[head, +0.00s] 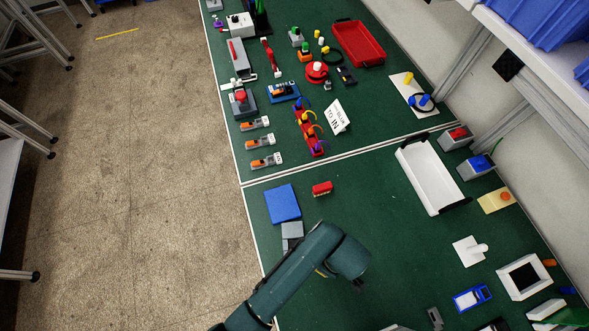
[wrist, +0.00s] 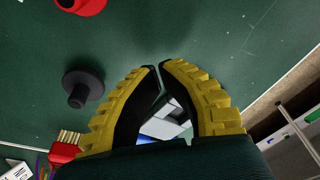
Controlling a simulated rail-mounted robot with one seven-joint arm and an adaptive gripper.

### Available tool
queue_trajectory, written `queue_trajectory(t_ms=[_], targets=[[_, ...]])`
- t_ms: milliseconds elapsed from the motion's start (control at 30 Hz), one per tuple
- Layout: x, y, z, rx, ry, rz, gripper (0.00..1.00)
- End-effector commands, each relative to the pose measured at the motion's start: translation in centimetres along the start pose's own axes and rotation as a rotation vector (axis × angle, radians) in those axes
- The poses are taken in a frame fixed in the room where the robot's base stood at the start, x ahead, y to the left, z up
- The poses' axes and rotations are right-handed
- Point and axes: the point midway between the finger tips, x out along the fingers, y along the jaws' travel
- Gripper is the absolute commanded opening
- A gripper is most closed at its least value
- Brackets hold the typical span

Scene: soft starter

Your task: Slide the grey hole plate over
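A flat square grey plate (head: 292,230) lies near the table's left edge in the head view, touching or just below a larger blue plate (head: 283,203). I cannot make out a hole in it. A darker grey part shows just below it, partly behind my arm. In the wrist view my gripper (wrist: 159,67) has its yellow-and-black fingertips almost together, with a thin gap and nothing visible between the tips. A pale grey and blue shape (wrist: 165,126) shows between the finger bases; I cannot tell what it is. My arm hides the gripper in the head view.
A small red block (head: 321,188) lies right of the blue plate. A white tray (head: 431,175) stands further right. The green table between them is mostly clear. The wrist view shows a black round knob (wrist: 82,86) and a red block with pale pins (wrist: 65,147).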

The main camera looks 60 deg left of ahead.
Motion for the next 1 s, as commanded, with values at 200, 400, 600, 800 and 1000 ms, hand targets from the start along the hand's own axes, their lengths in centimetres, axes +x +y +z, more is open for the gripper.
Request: queue_trajectory(t_ms=[200, 400, 600, 800, 1000], targets=[[0.2, -0.6, -1.1, -0.094, 0.03, -0.002, 0.0], [0.7, -0.9, -4.9, -0.097, 0.028, -0.002, 0.0], [1.3, -1.3, -9.2, -0.096, 0.027, -0.002, 0.0], [2.1, -1.7, -12.2, -0.09, 0.026, -0.004, 0.0], [3.4, -1.5, -11.8, -0.086, 0.026, 0.0, 0.0]])
